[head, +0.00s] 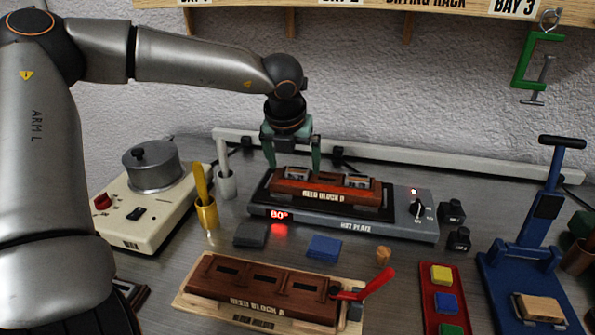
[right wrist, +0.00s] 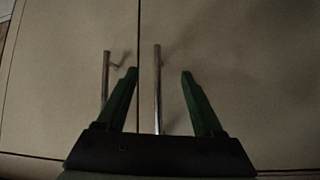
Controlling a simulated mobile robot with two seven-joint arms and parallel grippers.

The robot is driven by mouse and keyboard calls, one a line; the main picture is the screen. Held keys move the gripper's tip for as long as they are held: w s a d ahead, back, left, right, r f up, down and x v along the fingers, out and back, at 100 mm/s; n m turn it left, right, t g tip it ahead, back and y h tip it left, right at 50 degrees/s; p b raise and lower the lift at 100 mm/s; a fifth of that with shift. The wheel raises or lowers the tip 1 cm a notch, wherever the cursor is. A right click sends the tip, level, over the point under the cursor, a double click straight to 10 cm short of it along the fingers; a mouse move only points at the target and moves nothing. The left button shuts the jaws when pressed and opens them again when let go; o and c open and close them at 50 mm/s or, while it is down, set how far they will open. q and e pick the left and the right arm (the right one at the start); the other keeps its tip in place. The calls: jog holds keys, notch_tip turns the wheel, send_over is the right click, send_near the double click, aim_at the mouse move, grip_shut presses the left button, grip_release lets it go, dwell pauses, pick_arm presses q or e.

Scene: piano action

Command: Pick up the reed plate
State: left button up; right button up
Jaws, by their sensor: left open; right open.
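Two small metallic plates, likely reed plates, sit on top of a brown reed block (head: 330,191) on the hot plate: a left plate (head: 298,174) and a right plate (head: 357,181). My left gripper (head: 293,166) points down with its green fingers open, one to each side of the left plate in the picture. Whether the fingers touch the plate or stand behind it I cannot tell. My right gripper (right wrist: 160,75) is open and empty in the right wrist view, in front of pale cabinet doors (right wrist: 230,60) with metal bar handles.
The hot plate (head: 400,231) shows a red 80° display. A second reed block (head: 262,286) lies in a wooden holder with a red lever (head: 365,287) in front. A wax pot (head: 152,170), a yellow cup (head: 208,214) and a blue press (head: 545,215) stand around. Dark and blue pads lie between.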

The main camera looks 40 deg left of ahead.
aim_at(297, 172)
pick_arm(q)
jog(key=shift+x, duration=1.45)
jog(key=shift+c, duration=0.2)
jog(key=shift+a, duration=0.1)
grip_shut()
